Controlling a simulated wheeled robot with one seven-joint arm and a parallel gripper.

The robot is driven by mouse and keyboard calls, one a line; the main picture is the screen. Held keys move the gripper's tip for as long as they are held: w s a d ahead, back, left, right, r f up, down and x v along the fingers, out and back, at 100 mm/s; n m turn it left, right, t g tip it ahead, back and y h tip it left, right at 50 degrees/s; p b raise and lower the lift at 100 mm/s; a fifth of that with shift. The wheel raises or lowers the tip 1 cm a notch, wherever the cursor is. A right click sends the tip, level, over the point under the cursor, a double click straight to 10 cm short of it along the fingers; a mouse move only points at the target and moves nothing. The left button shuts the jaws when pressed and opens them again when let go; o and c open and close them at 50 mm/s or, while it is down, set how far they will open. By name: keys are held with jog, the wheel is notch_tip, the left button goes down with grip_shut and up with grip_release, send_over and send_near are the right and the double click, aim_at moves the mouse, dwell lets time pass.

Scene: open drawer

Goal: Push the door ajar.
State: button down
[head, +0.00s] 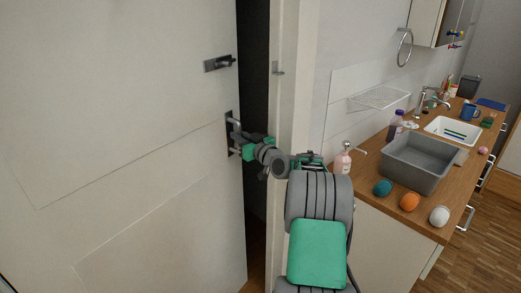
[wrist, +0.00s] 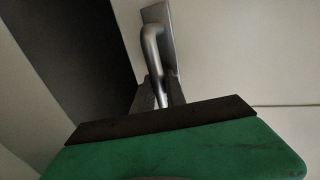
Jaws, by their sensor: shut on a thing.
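The white door (head: 130,130) fills the left of the head view. It stands a little open, with a dark gap (head: 255,90) between its right edge and the frame. A metal door handle (head: 233,138) sits near that edge. My gripper (head: 237,145) is at the handle and shut on it. In the wrist view the handle (wrist: 152,45) bends down between the fingers of my gripper (wrist: 160,95), with its plate (wrist: 160,35) behind it. The green gripper body hides the lower part of the fingers.
A small lock knob (head: 220,63) is on the door above the handle. The white door frame (head: 285,90) stands to the right of the gap. Further right, a wooden counter (head: 445,225) holds a grey basin (head: 415,165), a soap bottle (head: 343,163) and several small balls.

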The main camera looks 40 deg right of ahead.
aim_at(227, 134)
jog(key=w+a, duration=0.3)
jog(key=w, duration=0.7)
jog(key=shift+w+b, duration=0.3)
jog(key=shift+w, duration=0.05)
jog(key=shift+f, duration=0.1)
jog(key=c, duration=1.4)
grip_release()
jog(key=shift+a, duration=0.1)
jog(key=shift+o, duration=0.2)
jog(key=shift+s, duration=0.1)
jog(key=s+b, duration=0.1)
jog(key=s, duration=0.6)
jog(key=shift+s, duration=0.35)
